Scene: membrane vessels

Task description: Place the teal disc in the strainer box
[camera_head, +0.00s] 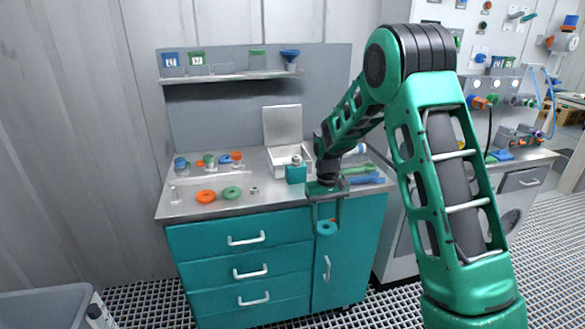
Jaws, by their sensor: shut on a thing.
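My gripper (326,217) is shut on the teal disc (326,228), a small blue-teal ring hanging at the fingertips. They appear in front of the cabinet's right side, just below the counter edge in the picture. The likely strainer box (307,157) is the white open box on the counter, its pale lid (282,124) raised behind it. It is up and left of my gripper, apart from the disc. Its inside is partly hidden by a teal container and my arm.
A teal container (296,174) stands before the white box. An orange disc (205,196) and a green disc (231,192) lie on the left counter (262,200), near several small fittings. Blue and green tools (366,179) lie right of my gripper. A shelf (230,77) hangs behind.

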